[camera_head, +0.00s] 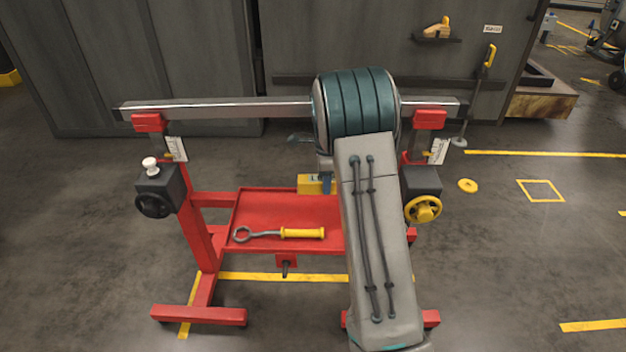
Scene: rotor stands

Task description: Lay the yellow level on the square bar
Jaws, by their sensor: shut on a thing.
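The yellow level (307,187) shows at the back edge of the red tray, partly hidden behind my arm. My gripper (326,186) is shut on it; its blue-grey finger crosses the level's front. I cannot tell whether the level touches the tray or is just above it. The square bar (215,109) is a long grey metal bar lying level across the top of the red stand, above and behind the level.
The red stand carries the tray (262,207), where a yellow-handled ring wrench (285,234) lies. Red clamps (148,122) sit near both bar ends. A black knob (154,205) is on the left post and a yellow handwheel (423,209) on the right. Grey cabinets stand behind.

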